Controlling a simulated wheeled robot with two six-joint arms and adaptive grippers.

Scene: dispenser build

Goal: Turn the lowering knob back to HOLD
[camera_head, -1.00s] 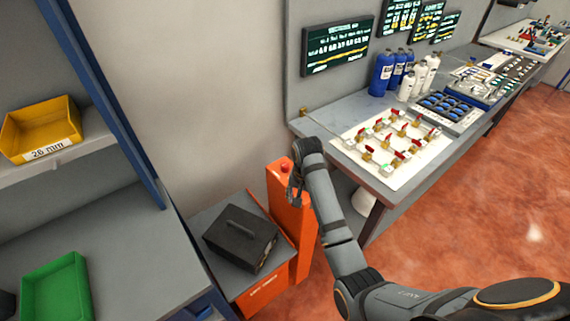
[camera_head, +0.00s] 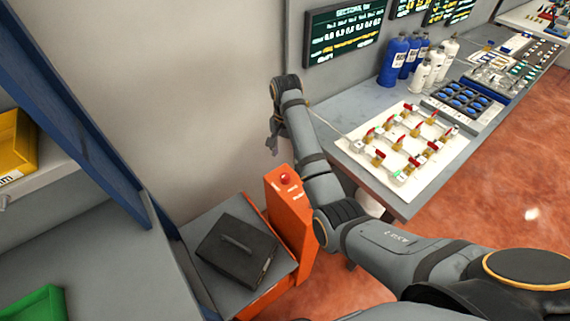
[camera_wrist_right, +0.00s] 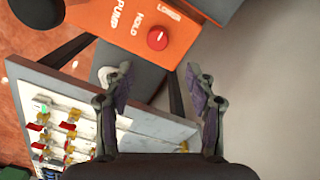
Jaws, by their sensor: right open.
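The red knob (camera_head: 285,178) sits on top of the orange pedestal (camera_head: 287,215). In the right wrist view the knob (camera_wrist_right: 157,38) is a round red cap beside the printed words PUMP and HOLD and a third, partly readable word. My right gripper (camera_head: 272,138) is open and empty, above the pedestal top and apart from the knob. In its wrist view the two fingers (camera_wrist_right: 158,74) are spread, with the knob ahead of them and roughly centred between them. My left gripper is not in view.
A black case (camera_head: 237,250) lies on a low grey-topped orange unit left of the pedestal. The workbench with a white valve board (camera_head: 372,165) stands to the right. A shelf with a yellow bin (camera_head: 18,145) is at the left. The wall is close behind my gripper.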

